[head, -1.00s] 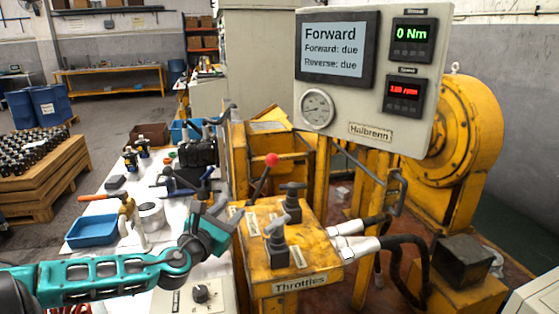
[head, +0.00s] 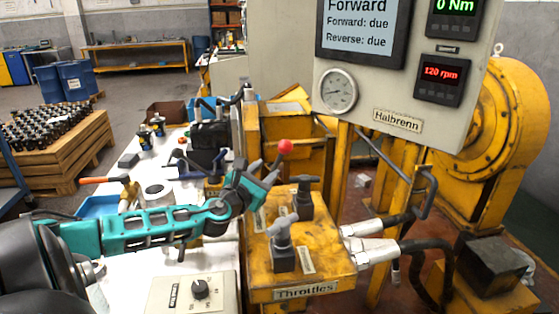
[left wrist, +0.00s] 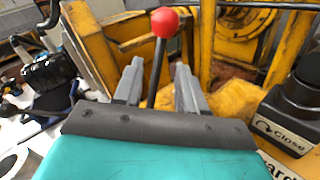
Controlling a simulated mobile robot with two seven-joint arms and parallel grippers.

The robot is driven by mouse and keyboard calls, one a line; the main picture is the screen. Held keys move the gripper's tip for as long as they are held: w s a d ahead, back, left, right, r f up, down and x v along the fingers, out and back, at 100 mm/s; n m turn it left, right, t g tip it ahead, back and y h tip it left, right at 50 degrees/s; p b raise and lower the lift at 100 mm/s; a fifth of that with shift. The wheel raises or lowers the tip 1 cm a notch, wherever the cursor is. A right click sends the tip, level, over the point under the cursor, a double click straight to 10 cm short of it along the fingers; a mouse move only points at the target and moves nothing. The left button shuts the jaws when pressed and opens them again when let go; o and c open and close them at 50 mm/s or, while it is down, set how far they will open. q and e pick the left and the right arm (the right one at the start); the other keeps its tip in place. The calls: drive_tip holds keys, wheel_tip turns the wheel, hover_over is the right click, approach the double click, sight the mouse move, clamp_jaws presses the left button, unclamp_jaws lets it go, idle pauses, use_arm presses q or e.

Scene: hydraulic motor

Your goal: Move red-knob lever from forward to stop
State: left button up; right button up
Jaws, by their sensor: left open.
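The red-knob lever (head: 285,146) rises from the yellow Throttles box (head: 320,262), tilted, with its dark shaft partly hidden by my left gripper in the head view. My left gripper (head: 270,170) is teal with grey fingers and is at the lever, just below the knob. In the left wrist view, the red knob (left wrist: 164,22) stands beyond the fingertips, and the dark shaft shows between the two open fingers of my left gripper (left wrist: 158,70). Whether a finger touches the shaft cannot be told. The display (head: 361,28) reads Forward.
Two throttle handles (head: 282,235) stand on the box close by my left gripper; a "Close" label (left wrist: 283,133) shows in the left wrist view. A control panel with a gauge (head: 338,91) hangs behind. A white table with tools (head: 215,262) lies left.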

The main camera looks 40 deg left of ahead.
sight(278, 160)
use_arm(q)
drive_tip(key=shift+x, duration=4.1)
clamp_jaws()
